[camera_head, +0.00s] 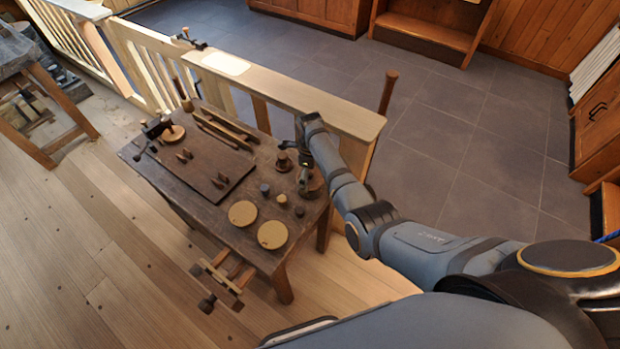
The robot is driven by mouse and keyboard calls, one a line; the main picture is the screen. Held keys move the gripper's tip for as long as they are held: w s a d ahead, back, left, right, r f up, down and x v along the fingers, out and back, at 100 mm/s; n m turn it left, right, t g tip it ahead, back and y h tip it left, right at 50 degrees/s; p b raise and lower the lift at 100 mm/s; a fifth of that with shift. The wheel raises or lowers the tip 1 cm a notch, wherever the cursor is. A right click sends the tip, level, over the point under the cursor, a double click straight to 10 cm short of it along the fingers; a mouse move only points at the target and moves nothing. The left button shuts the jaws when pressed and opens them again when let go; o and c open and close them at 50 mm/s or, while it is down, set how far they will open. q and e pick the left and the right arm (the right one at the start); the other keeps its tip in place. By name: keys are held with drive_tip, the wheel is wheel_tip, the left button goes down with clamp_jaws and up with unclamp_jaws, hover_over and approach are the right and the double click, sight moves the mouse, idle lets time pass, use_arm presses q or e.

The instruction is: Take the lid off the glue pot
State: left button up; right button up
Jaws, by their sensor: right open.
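A small dark round piece with a knob on top (283,161) stands near the right end of the dark wooden workbench (215,222). A brown round pot-like thing (315,188) stands just right of it, partly hidden by my right gripper. I cannot tell for sure which is the glue pot, or whether the knobbed piece is a lid by itself. My left gripper is not in view.
Two tan discs (273,235) and several small dark pegs (265,190) lie at the bench's near right. A dark board (200,170) with small pieces fills the middle. A wooden railing (300,97) runs close behind the bench. A vise (217,285) sticks out at the front.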

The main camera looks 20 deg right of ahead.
drive_tip(key=shift+s+r, duration=0.1)
drive_tip(key=c, duration=0.9)
drive_tip(key=shift+s+r, duration=0.1)
drive_tip(key=shift+s, duration=0.2)
drive_tip(key=c, duration=0.6)
drive_tip(key=shift+c, duration=0.6)
